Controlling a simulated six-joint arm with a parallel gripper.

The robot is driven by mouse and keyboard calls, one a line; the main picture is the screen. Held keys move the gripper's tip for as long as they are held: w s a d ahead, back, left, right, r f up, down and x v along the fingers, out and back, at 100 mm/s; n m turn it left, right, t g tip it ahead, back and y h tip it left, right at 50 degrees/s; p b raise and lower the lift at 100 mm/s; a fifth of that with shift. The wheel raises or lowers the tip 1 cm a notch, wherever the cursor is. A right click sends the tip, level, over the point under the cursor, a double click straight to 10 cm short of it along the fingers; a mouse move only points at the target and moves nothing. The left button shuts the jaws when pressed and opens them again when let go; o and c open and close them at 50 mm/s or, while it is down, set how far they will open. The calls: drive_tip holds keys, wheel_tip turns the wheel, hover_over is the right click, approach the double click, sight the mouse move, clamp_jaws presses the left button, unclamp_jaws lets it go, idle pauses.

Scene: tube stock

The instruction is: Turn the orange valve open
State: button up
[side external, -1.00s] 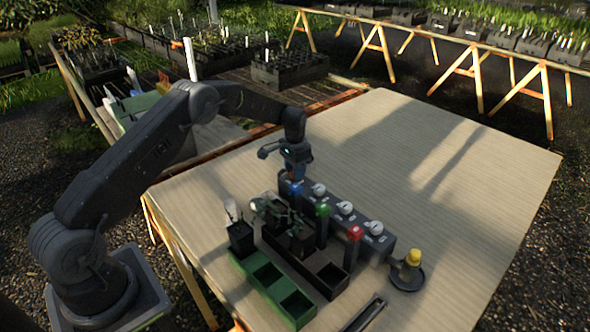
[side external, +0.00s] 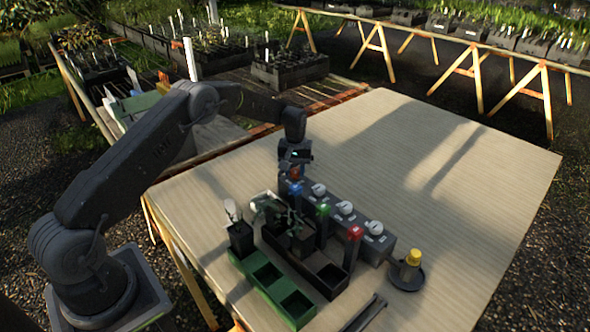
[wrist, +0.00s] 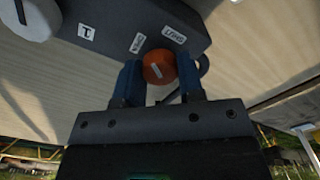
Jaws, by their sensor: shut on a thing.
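The orange valve (wrist: 158,67) is a round knob with a short white line on its face, on the end of a dark grey box (wrist: 140,20). In the wrist view two small white labels sit on the box by the knob; one appears to read "SHUT". My gripper (wrist: 159,74) has its two blue fingers on either side of the knob, shut on it. In the side view my gripper (side external: 295,172) is at the far left end of the box (side external: 330,204), and a little orange shows between the fingers.
Several white dials (side external: 345,208) run along the box. Blue, green (side external: 323,210) and red (side external: 355,233) topped posts stand in front, by a black tray with plants and a green tray (side external: 262,274). A yellow-topped item (side external: 413,258) stands right. The table's far side is clear.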

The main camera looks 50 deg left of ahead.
sight(295, 170)
drive_tip(key=n, duration=0.3)
drive_tip(key=shift+n, duration=2.2)
drive_tip(key=o, duration=0.9)
wheel_tip(295, 170, up, 14)
drive_tip(key=shift+f, duration=0.1)
